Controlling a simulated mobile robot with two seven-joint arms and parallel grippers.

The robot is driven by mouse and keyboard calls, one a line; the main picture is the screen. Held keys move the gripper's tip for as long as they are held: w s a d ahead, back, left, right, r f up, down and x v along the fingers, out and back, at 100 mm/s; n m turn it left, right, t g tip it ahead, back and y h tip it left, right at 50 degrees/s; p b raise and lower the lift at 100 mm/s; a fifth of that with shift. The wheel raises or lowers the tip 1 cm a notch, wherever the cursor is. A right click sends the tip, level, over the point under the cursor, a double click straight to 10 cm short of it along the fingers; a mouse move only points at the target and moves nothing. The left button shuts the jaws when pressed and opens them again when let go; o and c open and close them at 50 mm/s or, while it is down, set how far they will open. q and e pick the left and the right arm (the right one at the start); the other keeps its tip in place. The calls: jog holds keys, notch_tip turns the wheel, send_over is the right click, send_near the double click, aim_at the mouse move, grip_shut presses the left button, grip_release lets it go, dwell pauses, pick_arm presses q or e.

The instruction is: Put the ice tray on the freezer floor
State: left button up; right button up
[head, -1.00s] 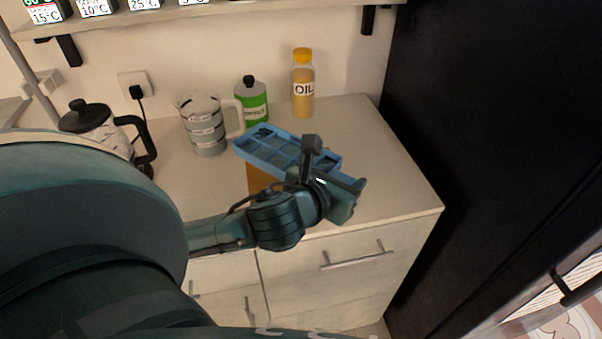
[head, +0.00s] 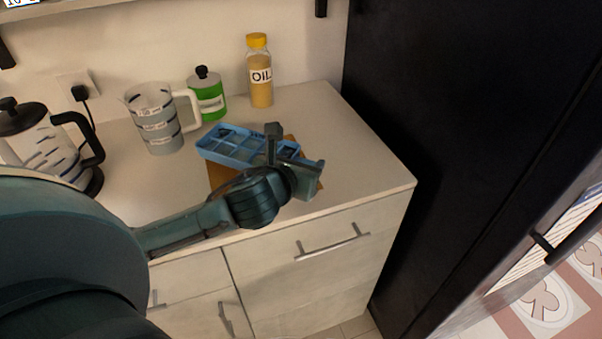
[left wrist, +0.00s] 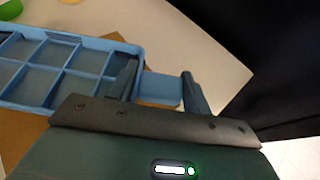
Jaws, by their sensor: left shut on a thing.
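The blue ice tray (head: 232,143) is above the counter in the head view, over a brown board. My left gripper (head: 290,160) is shut on the tray's right end. In the left wrist view the ice tray (left wrist: 45,65) shows its compartments at the left, and its end tab lies between the fingers of my left gripper (left wrist: 162,90). The tall black cabinet (head: 450,110) at the right may be the fridge-freezer; no freezer floor is visible. My right gripper is out of view.
A drawer handle (head: 332,243) juts out below. The counter's right part is bare.

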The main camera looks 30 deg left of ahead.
pick_arm(q)
jog(key=shift+f, duration=1.3)
jog(key=o, duration=1.4)
jog(key=shift+c, duration=0.2)
